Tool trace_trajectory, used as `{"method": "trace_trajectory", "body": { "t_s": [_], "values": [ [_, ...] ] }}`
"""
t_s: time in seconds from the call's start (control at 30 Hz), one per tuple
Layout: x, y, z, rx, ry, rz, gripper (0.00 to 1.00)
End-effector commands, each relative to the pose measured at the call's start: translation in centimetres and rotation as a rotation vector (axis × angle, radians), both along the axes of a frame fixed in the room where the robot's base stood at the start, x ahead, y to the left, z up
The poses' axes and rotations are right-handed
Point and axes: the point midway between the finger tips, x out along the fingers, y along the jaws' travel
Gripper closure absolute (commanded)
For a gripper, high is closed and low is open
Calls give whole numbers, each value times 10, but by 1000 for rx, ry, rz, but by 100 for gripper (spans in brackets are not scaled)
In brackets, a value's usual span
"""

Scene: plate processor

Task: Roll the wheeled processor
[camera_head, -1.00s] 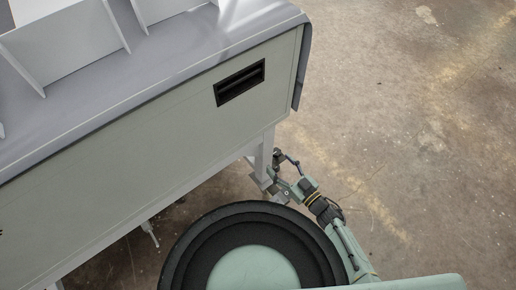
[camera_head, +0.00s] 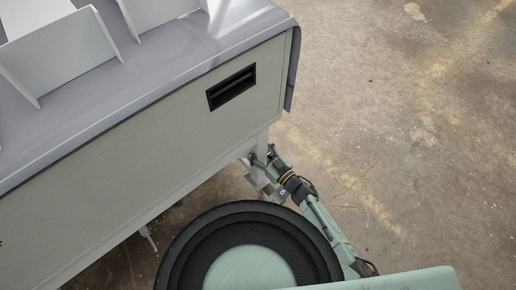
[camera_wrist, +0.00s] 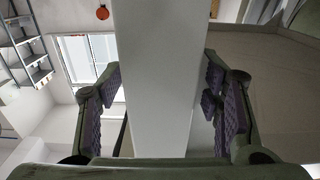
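The processor (camera_head: 150,140) is a large pale grey-green cabinet with a grey top, filling the left of the head view. A black recessed slot (camera_head: 231,87) sits in its side near the right corner. A light leg (camera_head: 262,143) stands under that corner. My gripper (camera_head: 260,163) is low beside this leg, small and partly hidden in the head view. In the wrist view, the white leg (camera_wrist: 157,80) runs upright between the two purple-padded fingers of my gripper (camera_wrist: 163,72). Gaps show between the leg and both fingers, so the gripper looks open around it.
Upright white dividers (camera_head: 60,55) stand on the processor's top. Bare concrete floor (camera_head: 420,130) lies open to the right. In the wrist view, a window (camera_wrist: 88,60) and metal shelving (camera_wrist: 25,50) show in the background at left.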

Motion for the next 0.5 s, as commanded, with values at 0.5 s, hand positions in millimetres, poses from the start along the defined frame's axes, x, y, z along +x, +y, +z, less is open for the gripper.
{"method": "trace_trajectory", "body": {
  "t_s": [0.5],
  "values": [
    [0,0,0,0,0,0,78]
  ]
}}
